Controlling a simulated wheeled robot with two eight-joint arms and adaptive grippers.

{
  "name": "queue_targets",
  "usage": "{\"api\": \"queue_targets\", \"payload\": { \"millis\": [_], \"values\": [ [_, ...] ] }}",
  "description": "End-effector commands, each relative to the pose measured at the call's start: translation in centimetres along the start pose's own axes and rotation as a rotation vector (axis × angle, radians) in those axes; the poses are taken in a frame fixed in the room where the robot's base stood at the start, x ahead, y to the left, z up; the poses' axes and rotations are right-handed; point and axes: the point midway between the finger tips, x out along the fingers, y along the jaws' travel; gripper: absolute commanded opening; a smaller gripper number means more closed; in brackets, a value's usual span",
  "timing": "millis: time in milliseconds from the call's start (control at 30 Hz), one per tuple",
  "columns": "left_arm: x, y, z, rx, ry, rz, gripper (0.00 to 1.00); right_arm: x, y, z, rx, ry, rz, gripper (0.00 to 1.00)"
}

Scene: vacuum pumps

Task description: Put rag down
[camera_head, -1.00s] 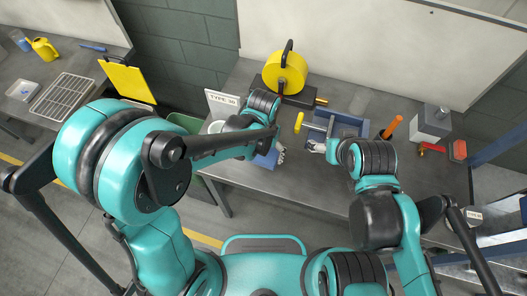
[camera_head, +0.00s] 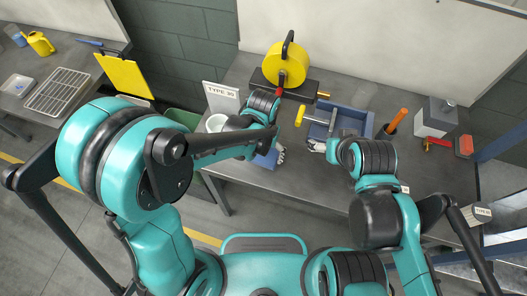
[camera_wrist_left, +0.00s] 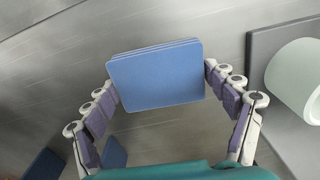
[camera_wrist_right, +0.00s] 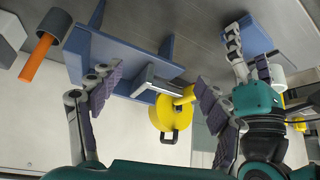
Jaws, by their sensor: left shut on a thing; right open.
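The rag is a flat blue folded square (camera_wrist_left: 157,76) in the left wrist view, between the fingers of my left gripper (camera_wrist_left: 160,88). The fingers are shut on its left and right edges, above the grey table top; whether it touches the table is unclear. In the head view, part of the blue rag (camera_head: 265,160) shows beside my left gripper (camera_head: 279,152), half hidden by the arm. My right gripper (camera_head: 318,146) is open and empty in front of the blue tray (camera_head: 350,117). Its spread fingers (camera_wrist_right: 150,95) also show in the right wrist view.
A yellow pump (camera_head: 285,66) stands at the table's back. A yellow-ended tool (camera_head: 300,116) lies at the blue tray. A pale cup (camera_head: 215,123) and a sign (camera_head: 221,97) stand left. An orange-handled tool (camera_head: 397,121) and grey block (camera_head: 434,118) are right. The front table strip is bare.

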Motion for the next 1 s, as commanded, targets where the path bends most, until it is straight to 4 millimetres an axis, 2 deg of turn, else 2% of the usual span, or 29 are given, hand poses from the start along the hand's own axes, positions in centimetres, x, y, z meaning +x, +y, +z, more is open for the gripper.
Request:
{"api": "queue_targets", "payload": {
  "millis": [833, 867, 900, 1000],
  "values": [
    [0.9, 0.0, 0.0, 0.0, 0.0, 0.0, 0.54, 0.7, 0.0, 0.51, 0.0, 0.0, 0.0, 0.76],
    [0.9, 0.0, 0.0, 0.0, 0.0, 0.0, 0.88, 0.7, 0.0, 0.51, 0.0, 0.0, 0.0, 0.76],
    [0.85, 0.0, 0.0, 0.0, 0.0, 0.0, 0.98, 0.66, 0.0, 0.48, 0.0, 0.0, 0.0, 0.76],
    [0.84, 0.0, 0.0, 0.0, 0.0, 0.0, 1.0, 0.65, 0.0, 0.46, 0.0, 0.0, 0.0, 0.76]
  ]
}}
